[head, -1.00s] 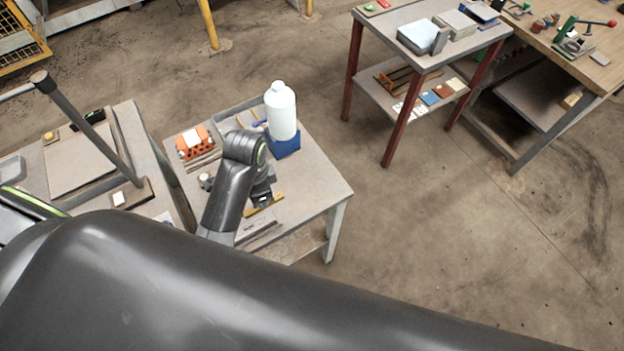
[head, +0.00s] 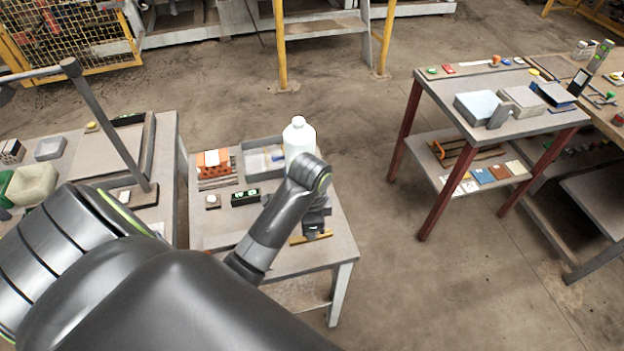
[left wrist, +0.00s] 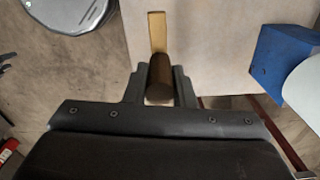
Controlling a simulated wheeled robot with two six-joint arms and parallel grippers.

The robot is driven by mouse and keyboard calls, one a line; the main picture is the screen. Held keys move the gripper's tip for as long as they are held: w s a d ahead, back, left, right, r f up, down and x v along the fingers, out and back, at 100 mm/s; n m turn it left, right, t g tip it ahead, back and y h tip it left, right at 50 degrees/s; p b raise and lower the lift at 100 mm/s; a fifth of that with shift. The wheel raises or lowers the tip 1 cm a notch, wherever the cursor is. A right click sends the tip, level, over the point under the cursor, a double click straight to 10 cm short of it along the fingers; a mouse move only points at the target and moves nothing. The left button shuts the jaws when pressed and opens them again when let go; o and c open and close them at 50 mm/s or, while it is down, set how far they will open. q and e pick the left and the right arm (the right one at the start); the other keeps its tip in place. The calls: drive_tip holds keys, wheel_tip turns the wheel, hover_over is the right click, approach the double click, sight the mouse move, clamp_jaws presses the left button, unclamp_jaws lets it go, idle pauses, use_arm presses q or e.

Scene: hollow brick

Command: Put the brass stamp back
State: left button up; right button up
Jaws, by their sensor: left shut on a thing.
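My left gripper (head: 315,228) is over the front right of the small grey table (head: 215,238). In the left wrist view its fingers (left wrist: 159,88) are shut on a brown cylinder (left wrist: 159,76), which looks like the handle of the brass stamp. A flat yellow-brown strip (left wrist: 157,32) shows just beyond it, and in the head view the strip (head: 299,240) lies under the gripper. I cannot tell whether the strip belongs to the stamp or lies apart on the table. The stamp's lower end is hidden. My right gripper is not in view.
A white bottle (head: 298,137), a grey tray (head: 258,146), an orange brick with holes (head: 213,168) and a black box with green lights (head: 245,197) stand on the small table. A blue block (left wrist: 285,62) is at right in the wrist view. A red-legged table (head: 428,82) stands farther right.

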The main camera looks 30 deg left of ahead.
sight(300, 239)
use_arm(q)
drive_tip(key=shift+w+f+b, duration=0.1)
drive_tip(key=shift+f+b, duration=0.2)
drive_tip(key=shift+f, duration=0.8)
wheel_tip(300, 239, down, 3)
drive_tip(key=b, duration=0.3)
drive_tip(key=shift+f, duration=0.2)
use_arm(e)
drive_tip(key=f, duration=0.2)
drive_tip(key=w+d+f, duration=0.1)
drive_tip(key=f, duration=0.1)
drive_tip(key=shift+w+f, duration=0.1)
use_arm(q)
drive_tip(key=o, duration=0.8)
drive_tip(key=shift+f, duration=0.1)
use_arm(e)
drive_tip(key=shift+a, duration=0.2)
